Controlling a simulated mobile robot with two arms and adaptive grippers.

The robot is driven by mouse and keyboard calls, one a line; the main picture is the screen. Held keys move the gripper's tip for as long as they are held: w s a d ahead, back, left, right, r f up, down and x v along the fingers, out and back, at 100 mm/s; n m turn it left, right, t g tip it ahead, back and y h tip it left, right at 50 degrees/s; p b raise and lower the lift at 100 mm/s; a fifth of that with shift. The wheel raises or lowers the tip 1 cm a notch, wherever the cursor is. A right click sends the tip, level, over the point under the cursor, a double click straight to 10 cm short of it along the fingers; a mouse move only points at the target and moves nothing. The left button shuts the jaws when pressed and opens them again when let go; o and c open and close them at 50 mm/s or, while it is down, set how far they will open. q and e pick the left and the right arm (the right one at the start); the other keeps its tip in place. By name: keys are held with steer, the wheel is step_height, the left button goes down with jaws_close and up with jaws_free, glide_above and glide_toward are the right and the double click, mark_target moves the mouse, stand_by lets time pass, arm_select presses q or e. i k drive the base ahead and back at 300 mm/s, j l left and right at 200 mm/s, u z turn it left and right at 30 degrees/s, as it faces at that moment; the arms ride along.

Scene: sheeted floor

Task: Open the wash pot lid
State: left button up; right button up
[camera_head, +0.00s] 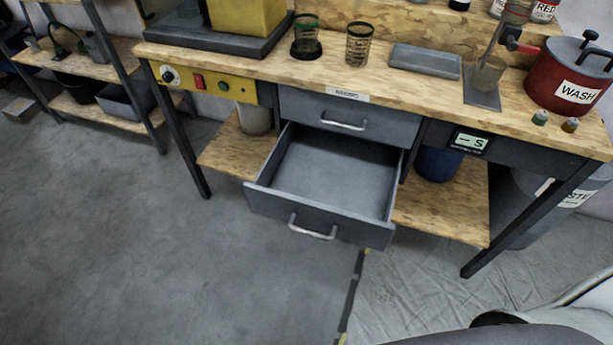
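The wash pot (547,82) is a red round pot with a white "WASH" label, standing at the right end of the wooden workbench. Its dark grey lid (566,48) sits on top, with a dark handle, and looks shut. The pot's right side runs close to the picture's edge. Neither of my grippers shows in the head view. A white and black part, which looks like my own arm, shows at the bottom right, well below and apart from the pot.
The lower drawer (335,175) of the bench (425,90) is pulled out and empty. Two small bottles (541,117) stand before the pot. A stand with a beaker (487,75) is left of it. A grey tray (425,61) lies further left. The floor in front is clear.

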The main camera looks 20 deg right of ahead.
mark_target(594, 61)
steer(key=z, duration=1.9)
steer(key=i+l+u, duration=0.3)
steer(key=i+l, duration=0.2)
steer(key=l, duration=0.1)
